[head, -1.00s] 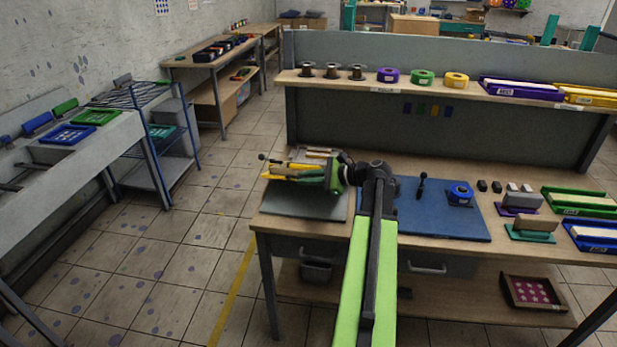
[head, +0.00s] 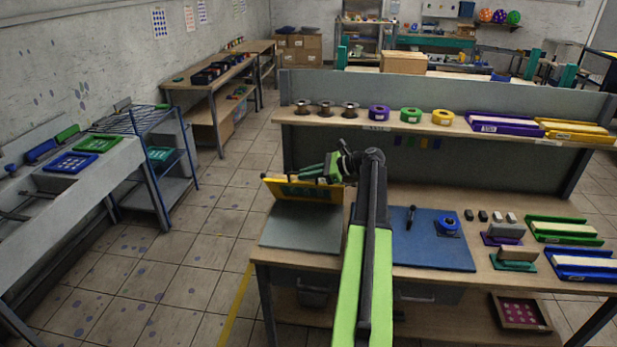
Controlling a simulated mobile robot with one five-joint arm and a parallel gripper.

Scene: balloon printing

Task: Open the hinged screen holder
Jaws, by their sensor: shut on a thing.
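The hinged screen holder (head: 302,193) is a yellow frame near the left end of the bench. It stands tilted up at the back of a grey base plate (head: 300,230). My green gripper (head: 313,174) is at the upper edge of the frame and shut on it. The fingertips are small in the head view and partly hard to make out. The top of the base plate is bare.
Squeegees and coloured trays (head: 563,230) fill the bench's right side. A shelf (head: 440,125) with spools runs above the bench back. The floor at left is clear.

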